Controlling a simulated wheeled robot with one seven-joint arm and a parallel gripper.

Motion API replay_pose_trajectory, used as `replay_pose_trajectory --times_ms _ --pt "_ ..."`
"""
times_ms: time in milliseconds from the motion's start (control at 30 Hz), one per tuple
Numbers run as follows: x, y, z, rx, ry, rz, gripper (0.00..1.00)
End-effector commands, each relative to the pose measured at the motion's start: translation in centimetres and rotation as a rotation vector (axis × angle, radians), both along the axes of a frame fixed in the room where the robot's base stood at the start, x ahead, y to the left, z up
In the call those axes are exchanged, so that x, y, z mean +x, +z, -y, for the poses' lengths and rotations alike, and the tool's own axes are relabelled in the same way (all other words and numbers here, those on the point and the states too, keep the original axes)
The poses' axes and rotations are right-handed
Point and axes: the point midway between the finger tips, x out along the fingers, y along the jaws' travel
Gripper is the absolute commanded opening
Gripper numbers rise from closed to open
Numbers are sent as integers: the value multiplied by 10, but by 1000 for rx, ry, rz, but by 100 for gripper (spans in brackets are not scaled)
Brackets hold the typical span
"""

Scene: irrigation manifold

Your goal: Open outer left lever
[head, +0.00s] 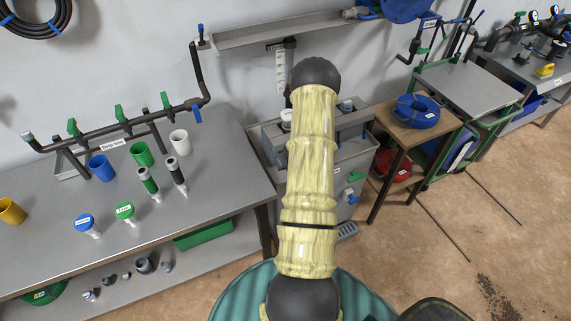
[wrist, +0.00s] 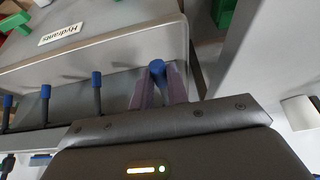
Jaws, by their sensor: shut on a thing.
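In the wrist view, my gripper (wrist: 158,78) has its two pale purple fingers shut around a lever with a blue tip (wrist: 157,67). The blue tip shows between the fingers; the stem below is hidden. This lever is the rightmost in the picture of a row of blue-tipped levers. The others have dark stems and stand apart to the left, the nearest of them a lever (wrist: 96,80). I cannot tell how far the held lever is turned. In the head view, my gripper is hidden behind my arm.
A grey box labelled "Hydrants" (wrist: 95,35) lies just beyond the levers. In the head view, a grey bench (head: 225,185) with cups and fittings stands at the left. A wooden stool (head: 395,130) with a blue coil (head: 418,111) stands at the right. Floor is open at lower right.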

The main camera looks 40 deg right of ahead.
Motion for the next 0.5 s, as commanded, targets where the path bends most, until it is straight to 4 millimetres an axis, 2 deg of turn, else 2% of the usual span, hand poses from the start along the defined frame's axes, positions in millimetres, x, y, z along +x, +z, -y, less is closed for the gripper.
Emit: replay_pose_trajectory --times_ms 167,200,267,300,500 --pt "1 4 2 -5 -2 5 0" --pt "1 4 2 -5 -2 5 24" --pt "1 4 2 -6 -1 4 36" --pt "1 4 2 -5 0 5 38" --pt "2 3 1 -3 1 4 38"
